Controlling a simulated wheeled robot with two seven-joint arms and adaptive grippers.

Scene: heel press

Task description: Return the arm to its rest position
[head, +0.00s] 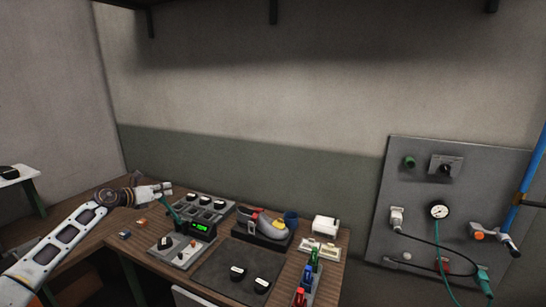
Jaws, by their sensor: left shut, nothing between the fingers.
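My left arm (60,240) reaches in from the left edge over the wooden bench (144,263). My left gripper (161,188) is at its end, shut and empty, pointing right. My right gripper is not in view.
A red and grey press-like device (262,227) stands at the bench's middle back. A dark mat (215,277) lies in front. A wall panel (425,220) with gauge and hoses is at far right.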

